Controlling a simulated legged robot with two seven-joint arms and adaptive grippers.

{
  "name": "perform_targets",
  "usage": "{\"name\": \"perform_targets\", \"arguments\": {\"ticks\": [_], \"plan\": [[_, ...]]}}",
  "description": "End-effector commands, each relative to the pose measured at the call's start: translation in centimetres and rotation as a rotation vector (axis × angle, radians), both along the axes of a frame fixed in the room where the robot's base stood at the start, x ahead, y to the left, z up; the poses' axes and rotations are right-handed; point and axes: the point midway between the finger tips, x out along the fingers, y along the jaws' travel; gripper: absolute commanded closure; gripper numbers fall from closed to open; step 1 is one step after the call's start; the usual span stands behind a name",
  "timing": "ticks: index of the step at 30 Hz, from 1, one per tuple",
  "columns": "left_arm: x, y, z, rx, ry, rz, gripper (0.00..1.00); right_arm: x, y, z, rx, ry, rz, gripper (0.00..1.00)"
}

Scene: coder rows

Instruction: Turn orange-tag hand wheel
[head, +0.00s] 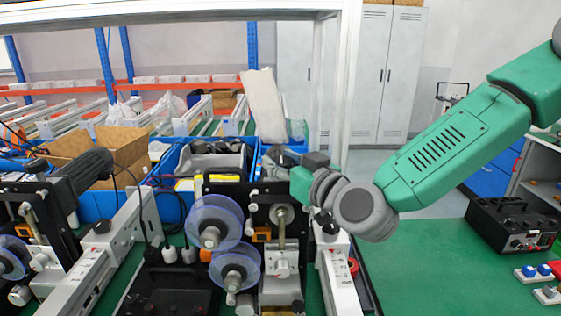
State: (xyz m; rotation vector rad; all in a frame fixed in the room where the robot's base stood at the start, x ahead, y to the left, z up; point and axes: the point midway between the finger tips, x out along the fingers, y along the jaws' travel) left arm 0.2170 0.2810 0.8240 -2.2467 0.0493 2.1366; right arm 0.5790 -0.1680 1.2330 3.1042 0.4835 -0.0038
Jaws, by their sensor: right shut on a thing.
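A coder machine with a black upright plate (229,190) and two clear blue-rimmed reels (214,222) stands at the middle front. A small orange tag (262,234) is on its front, and another orange patch (206,255) shows between the reels. My right arm comes in from the right. Its wrist bends behind the machine's top right, where my right gripper (283,157) shows only in part as a dark shape. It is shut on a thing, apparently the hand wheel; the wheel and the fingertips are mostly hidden. My left gripper is out of view.
Another coder with a black cylinder (85,170) stands at the left. Blue bins (98,204) and a cardboard box (122,150) lie behind. A black case (511,226) and small switch boxes (533,271) sit at the right. The green bench (430,270) between is clear.

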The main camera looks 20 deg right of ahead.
Motion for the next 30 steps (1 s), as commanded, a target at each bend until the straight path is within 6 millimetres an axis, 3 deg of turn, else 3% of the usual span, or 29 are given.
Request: {"name": "perform_targets", "arguments": {"ticks": [2, 3, 4, 15, 24, 30], "plan": [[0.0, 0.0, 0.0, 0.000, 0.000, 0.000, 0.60, 0.1, -0.1, 0.4, 0.002, -0.010, -0.004, 0.95], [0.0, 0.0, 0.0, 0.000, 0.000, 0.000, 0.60, 0.1, -0.1, 0.4, 0.002, -0.010, -0.004, 0.52], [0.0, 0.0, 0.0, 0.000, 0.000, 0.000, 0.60, 0.1, -0.1, 0.4, 0.002, -0.010, -0.004, 0.42], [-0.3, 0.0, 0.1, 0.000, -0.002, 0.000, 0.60, -0.3, -0.2, 0.2, 0.001, -0.004, -0.001, 0.42], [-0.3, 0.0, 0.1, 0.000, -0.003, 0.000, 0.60, -4.7, -1.6, 0.1, 0.002, -0.004, 0.000, 0.42], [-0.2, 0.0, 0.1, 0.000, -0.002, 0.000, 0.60, -6.6, -2.3, 0.1, 0.002, -0.004, -0.002, 0.42]]}}
